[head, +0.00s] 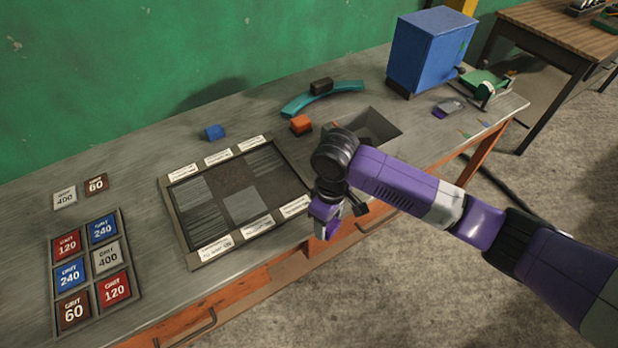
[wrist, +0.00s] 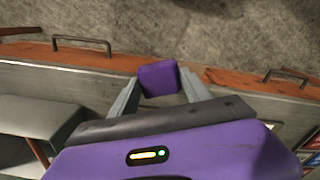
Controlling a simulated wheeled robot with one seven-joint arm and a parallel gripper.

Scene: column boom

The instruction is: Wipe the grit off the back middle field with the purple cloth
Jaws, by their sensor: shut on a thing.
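The framed panel (head: 182,232) lies on the bench with labels along its back and front rims. Its back middle field (head: 228,176) looks dark and brownish; single grains are too small to tell. The fields to its left and right are striped pale grey, and the front middle field is plain lighter grey. My gripper (head: 327,228) is right of the panel, at the bench's front edge. In the wrist view my gripper (wrist: 160,92) is shut on a purple block-like piece, seemingly the purple cloth (wrist: 158,78), held between its fingertips.
A grit-tile tray (head: 136,285) stands left.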

